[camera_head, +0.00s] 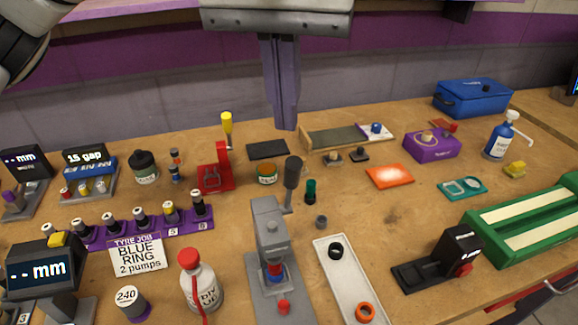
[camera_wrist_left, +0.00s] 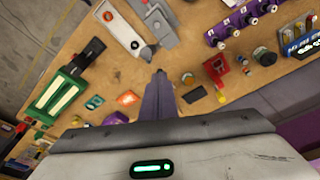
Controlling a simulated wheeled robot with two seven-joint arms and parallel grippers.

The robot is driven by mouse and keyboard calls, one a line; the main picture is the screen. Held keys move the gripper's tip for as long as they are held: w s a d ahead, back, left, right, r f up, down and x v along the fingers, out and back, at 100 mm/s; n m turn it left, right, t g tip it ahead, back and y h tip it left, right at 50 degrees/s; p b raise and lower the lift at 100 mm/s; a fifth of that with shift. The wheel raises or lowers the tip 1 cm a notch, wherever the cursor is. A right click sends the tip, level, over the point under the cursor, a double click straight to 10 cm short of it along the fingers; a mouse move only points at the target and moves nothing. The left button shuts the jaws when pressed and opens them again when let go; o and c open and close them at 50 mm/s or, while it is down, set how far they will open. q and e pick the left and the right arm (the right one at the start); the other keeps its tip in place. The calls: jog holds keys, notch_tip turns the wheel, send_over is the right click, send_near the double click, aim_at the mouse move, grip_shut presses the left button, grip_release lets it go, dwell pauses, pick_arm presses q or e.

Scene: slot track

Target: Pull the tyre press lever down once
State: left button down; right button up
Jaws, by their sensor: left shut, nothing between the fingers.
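The tyre press (camera_head: 268,235) is a grey stand at the front middle of the bench, with a blue and red piece (camera_head: 274,271) in its throat. Its lever (camera_head: 292,172) has a dark grip and stands nearly upright at the back of the press. My left gripper (camera_head: 286,128) points down, shut and empty, above and behind the lever grip in the head view. I see no contact with it. My right gripper is not in view.
A white tray (camera_head: 345,285) with a black and an orange ring lies right of the press. A white glue bottle (camera_head: 200,285) stands left of it. A small dark green item (camera_head: 311,190) and a grey cup (camera_head: 321,222) stand close to the lever.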

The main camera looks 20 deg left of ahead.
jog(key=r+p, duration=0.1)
jog(key=p, duration=0.1)
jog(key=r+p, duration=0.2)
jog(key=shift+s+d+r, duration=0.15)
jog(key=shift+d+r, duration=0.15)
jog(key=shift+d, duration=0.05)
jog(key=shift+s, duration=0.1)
dwell(0.5)
